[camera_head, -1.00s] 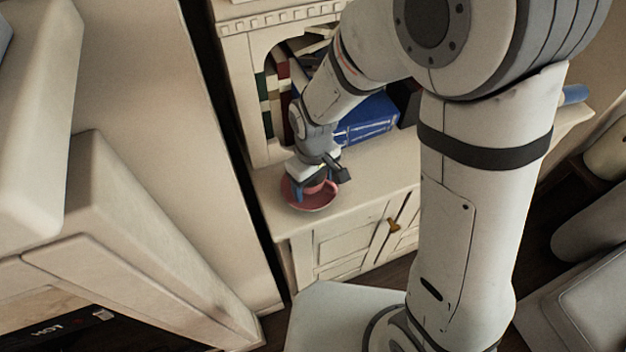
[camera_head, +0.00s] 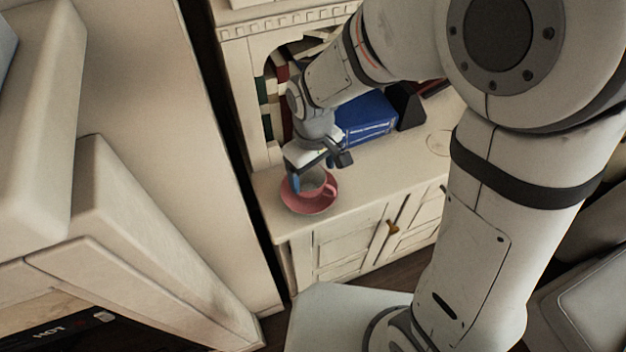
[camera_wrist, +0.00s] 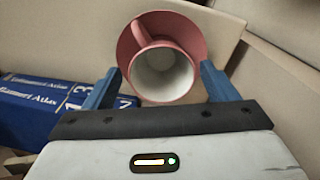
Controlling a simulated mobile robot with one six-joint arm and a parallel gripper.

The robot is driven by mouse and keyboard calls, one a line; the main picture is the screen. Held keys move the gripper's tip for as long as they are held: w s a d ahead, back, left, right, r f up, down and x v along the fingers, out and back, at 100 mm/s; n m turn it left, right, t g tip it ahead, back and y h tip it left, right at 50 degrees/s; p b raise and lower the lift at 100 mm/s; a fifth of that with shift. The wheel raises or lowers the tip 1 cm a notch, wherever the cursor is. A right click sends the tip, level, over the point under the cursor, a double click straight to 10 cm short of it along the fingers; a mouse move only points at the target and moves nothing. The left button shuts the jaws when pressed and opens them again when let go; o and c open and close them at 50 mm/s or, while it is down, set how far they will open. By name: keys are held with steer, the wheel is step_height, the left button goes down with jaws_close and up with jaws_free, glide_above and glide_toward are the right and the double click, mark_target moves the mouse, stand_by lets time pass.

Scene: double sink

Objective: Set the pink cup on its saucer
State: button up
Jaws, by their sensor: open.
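The pink cup (camera_head: 317,187), white inside, stands upright on the pink saucer (camera_head: 305,206) near the left end of the cabinet top. In the wrist view the cup (camera_wrist: 161,72) sits over the saucer (camera_wrist: 127,45), with its handle toward the upper left. My gripper (camera_head: 313,182) is just above and behind the cup. In the wrist view its blue fingers (camera_wrist: 158,86) are spread apart on either side of the cup's near rim, with gaps between them and the cup. Part of the saucer is hidden under the cup.
A blue box-like book (camera_head: 367,118), labelled as an atlas in the wrist view (camera_wrist: 60,108), lies behind and right of the cup. A tall cream panel stands close on the left, across a dark gap.

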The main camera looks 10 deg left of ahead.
step_height(320, 180, up, 7)
steer(key=s+d+r+m+t, duration=0.1)
steer(key=s+d+r+m, duration=0.1)
steer(key=d, duration=0.5)
steer(key=s+d+r+m, duration=0.1)
steer(key=s+d+m, duration=0.1)
steer(key=d+m, duration=0.2)
steer(key=s+d+r+m+t, duration=0.1)
steer(key=d+m, duration=0.3)
steer(key=d, duration=0.7)
steer(key=shift+s+r+t, duration=0.3)
steer(key=shift+s+r, duration=0.5)
